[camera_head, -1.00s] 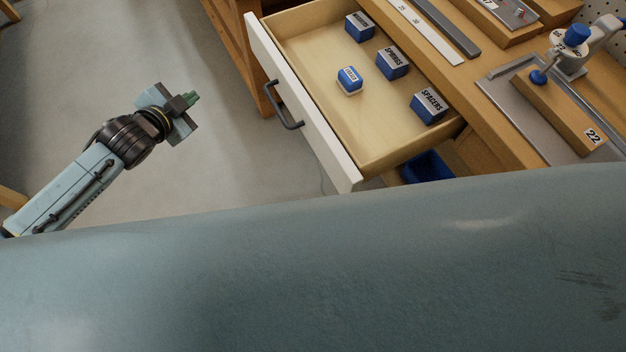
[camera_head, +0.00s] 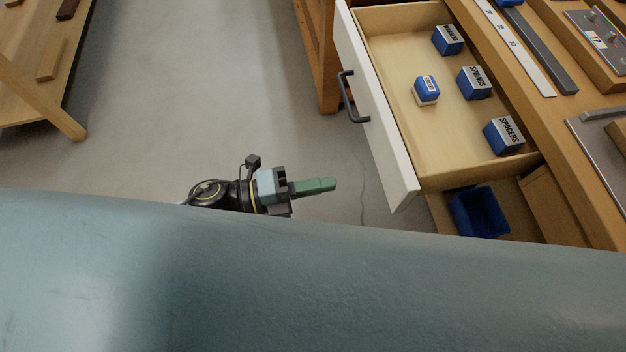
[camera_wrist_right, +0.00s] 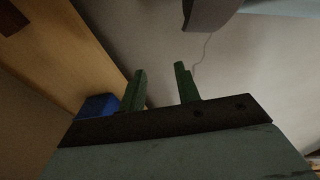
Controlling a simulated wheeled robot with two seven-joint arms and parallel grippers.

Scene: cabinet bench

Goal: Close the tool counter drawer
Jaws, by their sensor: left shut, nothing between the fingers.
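The tool counter drawer (camera_head: 436,184) is pulled well out of the counter at the upper right of the head view. Its white front (camera_head: 375,105) carries a dark bar handle (camera_head: 347,97) and faces left. Several small blue-and-white boxes lie inside, among them one marked springs (camera_head: 474,83) and one marked spacers (camera_head: 503,136). My left gripper (camera_head: 331,185) is shut and empty, left of the drawer front's near end and apart from it, with its green fingers pointing right. My right gripper (camera_wrist_right: 160,88) shows in the right wrist view, its green fingers spread with nothing between them.
A blue bin (camera_head: 479,212) sits below the drawer, and a blue thing also shows in the right wrist view (camera_wrist_right: 97,106). Tools and plates lie on the counter top (camera_head: 563,150). A wooden bench (camera_head: 40,60) stands far left. The grey floor (camera_head: 215,90) between is clear.

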